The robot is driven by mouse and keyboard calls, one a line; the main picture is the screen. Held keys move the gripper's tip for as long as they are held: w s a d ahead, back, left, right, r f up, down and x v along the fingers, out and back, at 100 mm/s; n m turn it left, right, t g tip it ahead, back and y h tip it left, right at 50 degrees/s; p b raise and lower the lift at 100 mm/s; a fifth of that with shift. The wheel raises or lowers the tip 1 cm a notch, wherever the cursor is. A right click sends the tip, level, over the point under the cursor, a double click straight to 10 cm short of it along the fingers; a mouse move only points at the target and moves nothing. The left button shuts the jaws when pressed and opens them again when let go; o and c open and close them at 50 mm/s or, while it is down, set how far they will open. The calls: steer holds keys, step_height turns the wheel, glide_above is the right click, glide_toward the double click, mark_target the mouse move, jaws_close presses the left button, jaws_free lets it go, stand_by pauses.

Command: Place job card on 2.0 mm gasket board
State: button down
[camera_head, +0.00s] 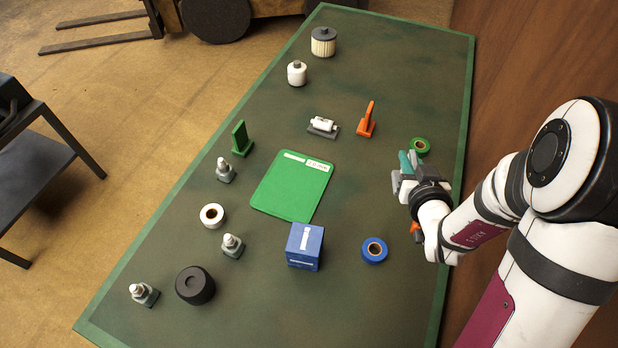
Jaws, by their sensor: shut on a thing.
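A flat green board (283,203) with rounded corners lies near the middle of the bench. It has a pale strip (294,157) and a white label (317,165) along its far edge; the label's writing is too small to read surely. My gripper (404,172) is to the right of the board, well apart from it. It is shut on a small teal piece (404,160), mostly hidden by the jaws. I cannot tell whether this piece is the job card, and no other card shows clearly.
A blue box (305,247) stands just in front of the board; a blue tape roll (374,250) is to its right. An orange upright piece (367,120) and a white cylinder on a grey base (323,126) stand behind the board. A green roll (420,146) lies beyond my gripper.

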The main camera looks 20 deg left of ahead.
steer(key=s+a+n+g+y, duration=0.1)
steer(key=a+n+g+y, duration=0.3)
steer(key=a, duration=0.7)
steer(key=n+y, duration=0.1)
glide_above(301, 182)
steer(key=shift+t, duration=0.3)
step_height(301, 182, down, 10)
steer(key=shift+s+d+f, duration=0.1)
steer(key=shift+f, duration=0.2)
steer(key=shift+f, duration=0.1)
steer(key=c, duration=0.9)
jaws_free()
